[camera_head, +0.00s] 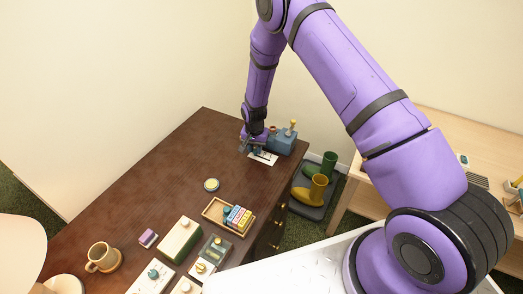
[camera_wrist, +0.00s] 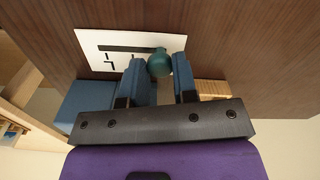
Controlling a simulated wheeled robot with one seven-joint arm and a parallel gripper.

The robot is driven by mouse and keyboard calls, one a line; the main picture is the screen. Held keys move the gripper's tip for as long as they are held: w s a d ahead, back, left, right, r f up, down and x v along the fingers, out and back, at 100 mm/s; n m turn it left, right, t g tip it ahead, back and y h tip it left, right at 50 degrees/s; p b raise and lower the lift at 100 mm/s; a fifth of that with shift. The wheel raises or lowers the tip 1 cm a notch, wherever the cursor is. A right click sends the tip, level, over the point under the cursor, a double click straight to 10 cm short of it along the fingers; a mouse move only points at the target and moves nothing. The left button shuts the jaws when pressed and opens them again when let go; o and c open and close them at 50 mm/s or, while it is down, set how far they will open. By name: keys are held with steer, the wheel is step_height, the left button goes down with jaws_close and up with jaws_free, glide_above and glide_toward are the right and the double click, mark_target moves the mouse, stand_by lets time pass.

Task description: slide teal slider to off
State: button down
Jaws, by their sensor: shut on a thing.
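The teal slider's round knob (camera_wrist: 160,63) sits at the right end of a dark straight slot in a white plate (camera_wrist: 88,40), as seen in the wrist view. Small black marks lie beside the slot, too coarse to read. My gripper (camera_wrist: 158,76) is shut on the knob, a blue finger on each side. In the head view the white plate (camera_head: 267,158) lies flat at the far right of the dark wooden desk (camera_head: 160,190), and my gripper (camera_head: 252,147) is over its left part, hiding the knob there.
A blue box (camera_head: 281,142) with a knobbed lever stands just behind the plate. A wooden tray (camera_head: 210,212) of coloured blocks, a round yellow-rimmed disc (camera_head: 211,185), a mug (camera_head: 102,257) and several switch boxes are nearer. The desk left of the plate is clear.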

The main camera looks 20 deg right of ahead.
mark_target(254, 150)
steer(key=shift+w+a, duration=0.15)
steer(key=c, duration=0.9)
jaws_free()
steer(key=shift+r, duration=0.1)
step_height(254, 150, up, 11)
steer(key=shift+f, duration=0.2)
